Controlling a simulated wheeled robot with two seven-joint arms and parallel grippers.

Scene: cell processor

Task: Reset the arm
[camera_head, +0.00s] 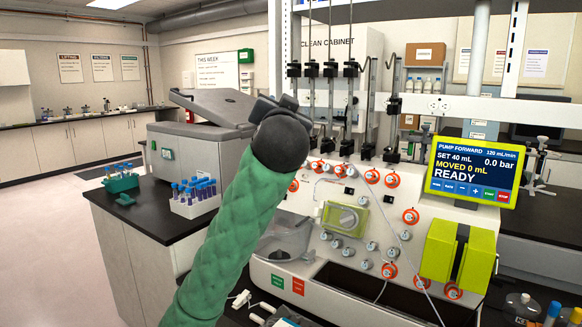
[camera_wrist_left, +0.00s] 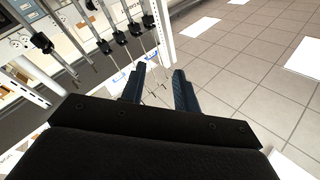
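My left arm (camera_head: 225,235) in its green sleeve rises from the bottom of the head view and ends in a dark wrist (camera_head: 280,140) in front of the cell processor (camera_head: 325,285). The hand itself is mostly hidden behind the wrist there. In the left wrist view, my left gripper (camera_wrist_left: 160,78) has its two dark fingers apart, with nothing seen held between them. Thin hanging rods show beyond the fingers; I cannot tell how close they are. My right gripper is in neither view.
Several black clamps (camera_head: 350,68) hang on rods above the processor, near my wrist; they also show in the left wrist view (camera_wrist_left: 103,47). A pump screen (camera_head: 474,172) reads READY. Tube racks (camera_head: 195,207) stand on the left bench. Tiled floor (camera_wrist_left: 250,70) is clear.

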